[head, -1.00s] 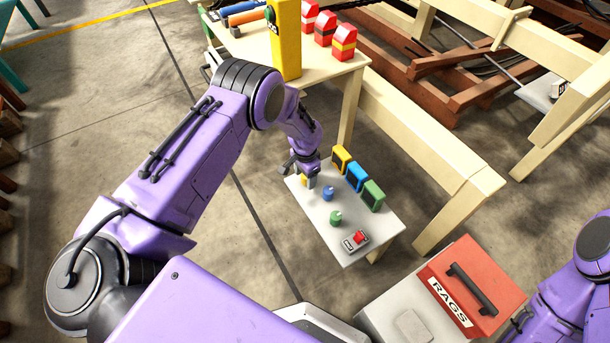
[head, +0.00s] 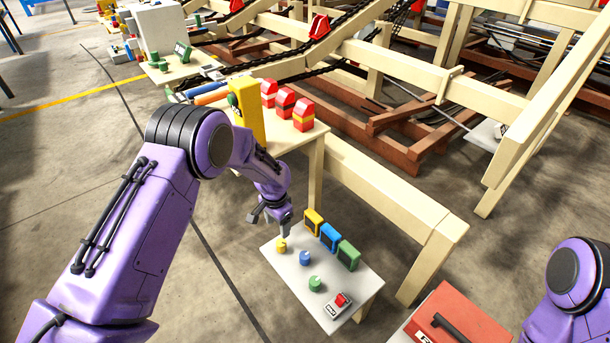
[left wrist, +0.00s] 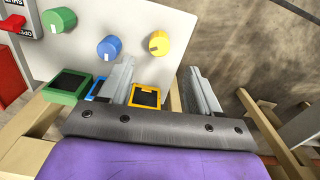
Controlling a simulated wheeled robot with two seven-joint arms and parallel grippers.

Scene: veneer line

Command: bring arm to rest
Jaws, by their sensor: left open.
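My left arm comes in from the left in the head view. Its gripper (head: 270,217) is above the far left end of a small white panel table (head: 290,283), apart from the knobs. In the left wrist view the two fingers of this gripper (left wrist: 165,90) stand apart with nothing between them. The panel carries a yellow knob (head: 281,246), a blue knob (head: 305,258) and a green knob (head: 315,284). Beside them stand a yellow box (head: 313,222), a blue box (head: 330,237) and a green box (head: 348,255). My right arm shows at the right edge; its gripper is out of view.
A red switch (head: 340,300) sits at the panel's near end. A red box (head: 452,318) stands at the lower right. A table with a tall yellow block (head: 247,112) and red-topped blocks (head: 303,115) is behind my left gripper. Bare floor lies left.

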